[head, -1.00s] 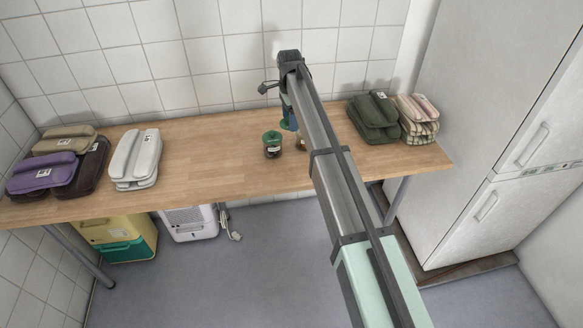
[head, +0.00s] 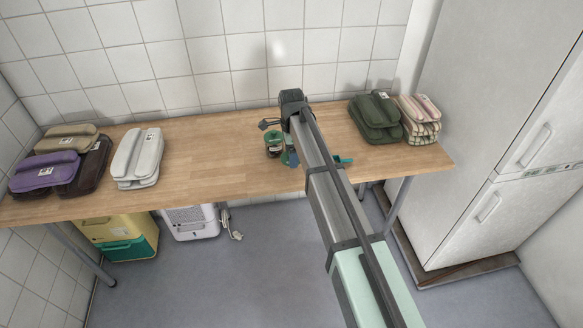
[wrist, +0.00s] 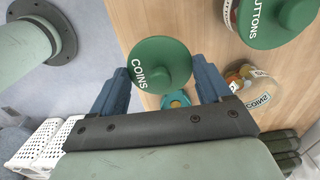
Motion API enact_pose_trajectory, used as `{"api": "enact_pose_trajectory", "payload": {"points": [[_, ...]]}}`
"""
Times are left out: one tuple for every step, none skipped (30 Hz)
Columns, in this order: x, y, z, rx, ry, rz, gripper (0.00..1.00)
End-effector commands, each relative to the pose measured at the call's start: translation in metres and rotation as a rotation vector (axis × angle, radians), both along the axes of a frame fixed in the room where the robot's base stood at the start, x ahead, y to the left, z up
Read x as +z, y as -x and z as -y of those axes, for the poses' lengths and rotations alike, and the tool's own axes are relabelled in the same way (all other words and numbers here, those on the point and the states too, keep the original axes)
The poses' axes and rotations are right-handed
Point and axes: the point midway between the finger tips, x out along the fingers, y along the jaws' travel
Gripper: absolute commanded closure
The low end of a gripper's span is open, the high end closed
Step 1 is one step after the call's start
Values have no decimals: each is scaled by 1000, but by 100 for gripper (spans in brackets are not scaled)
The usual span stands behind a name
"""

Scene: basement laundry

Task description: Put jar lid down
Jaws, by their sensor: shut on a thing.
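The green jar lid (wrist: 158,64), marked COINS and with a round knob, is between the blue fingers of my gripper (wrist: 163,72). My gripper is shut on it, above the wooden table; the height is hard to judge. In the head view the lid (head: 286,158) shows partly beside the arm. The open glass jar marked COINS (wrist: 262,88), with coins inside, stands to the right of the lid in the wrist view. A second jar has a green lid marked BUTTONS (wrist: 280,20). In the head view that lidded jar (head: 273,146) is left of my gripper; the coins jar is hidden.
A teal object (head: 343,159) lies near the table's front edge, partly behind my arm. Folded fabric bundles (head: 375,119) stand to the right and others (head: 137,160) to the left. The wooden tabletop (head: 215,150) is clear between the lidded jar and the left bundles.

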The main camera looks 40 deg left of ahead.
Motion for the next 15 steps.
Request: {"api": "enact_pose_trajectory", "payload": {"points": [[-9, 0, 0, 0, 1, -1, 51], [-14, 0, 0, 0, 1, -1, 51], [-20, 0, 0, 1, 1, -1, 51], [-23, 0, 0, 1, 1, -1, 51], [-25, 0, 0, 1, 1, -1, 51], [-27, 0, 0, 1, 0, 0, 51], [-29, 0, 0, 1, 0, 0, 51], [-30, 0, 0, 1, 0, 0, 51], [-33, 0, 0, 1, 0, 0, 51], [-36, 0, 0, 1, 0, 0, 51], [-40, 0, 0, 1, 0, 0, 51], [-45, 0, 0, 1, 1, -1, 51], [-49, 0, 0, 1, 1, -1, 51], [-53, 0, 0, 1, 1, -1, 51], [-57, 0, 0, 1, 1, -1, 51]]}}
